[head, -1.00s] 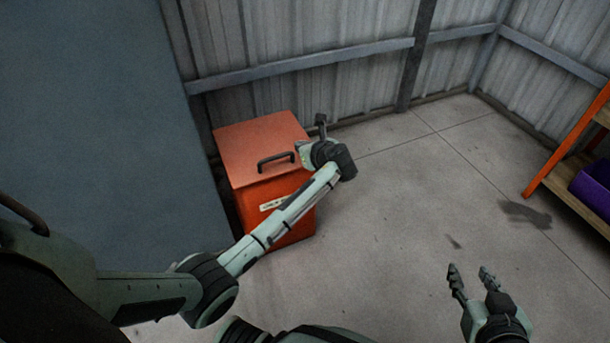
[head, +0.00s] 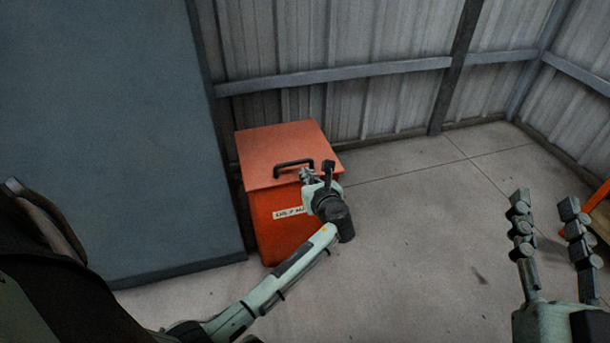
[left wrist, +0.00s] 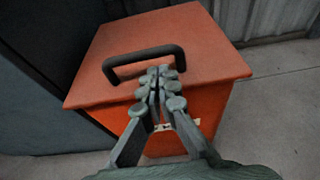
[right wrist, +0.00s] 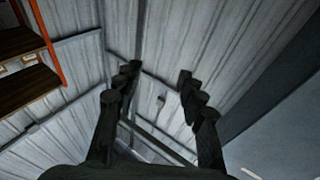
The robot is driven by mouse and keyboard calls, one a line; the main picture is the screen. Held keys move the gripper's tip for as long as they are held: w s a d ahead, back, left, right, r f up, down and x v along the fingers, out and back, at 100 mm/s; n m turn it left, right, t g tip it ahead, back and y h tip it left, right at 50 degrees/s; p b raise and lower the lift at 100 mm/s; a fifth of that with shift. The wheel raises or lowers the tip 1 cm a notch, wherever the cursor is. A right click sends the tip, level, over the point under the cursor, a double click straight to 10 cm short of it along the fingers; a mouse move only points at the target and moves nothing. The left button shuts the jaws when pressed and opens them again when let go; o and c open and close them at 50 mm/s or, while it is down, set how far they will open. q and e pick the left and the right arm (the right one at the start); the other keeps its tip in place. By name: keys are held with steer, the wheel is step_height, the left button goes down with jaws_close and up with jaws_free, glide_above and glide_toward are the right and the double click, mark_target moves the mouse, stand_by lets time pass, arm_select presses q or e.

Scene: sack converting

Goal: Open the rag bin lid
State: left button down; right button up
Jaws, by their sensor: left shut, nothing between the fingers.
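The rag bin (head: 285,236) is an orange box with a label on its front, standing on the floor near the wall. Its lid (head: 280,147) lies flat and closed, with a black handle (head: 293,165) near the front edge. My left gripper (head: 306,174) is at the front edge of the lid, just by the handle's right end. In the left wrist view the left fingertips (left wrist: 160,72) are together and empty, in front of the handle (left wrist: 143,58); whether they touch it I cannot tell. My right gripper (head: 546,205) is open and empty, raised at the right, far from the bin.
A large grey-blue panel (head: 110,130) stands close to the bin's left side. A corrugated metal wall (head: 390,100) is behind it. The floor (head: 420,230) right of the bin is clear. An orange-framed shelf (right wrist: 25,70) shows in the right wrist view.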

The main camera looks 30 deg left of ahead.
arm_select(q)
steer(key=shift+x, duration=0.95)
arm_select(e)
steer(key=shift+s+a+r+t+y, duration=0.2)
steer(key=shift+s+r+t, duration=0.1)
steer(key=shift+r, duration=0.3)
steer(key=shift+s+a+r+t+y, duration=0.1)
steer(key=shift+s+r+t+y, duration=0.15)
steer(key=shift+r, duration=0.35)
steer(key=shift+w+f, duration=0.1)
steer(key=shift+w, duration=0.05)
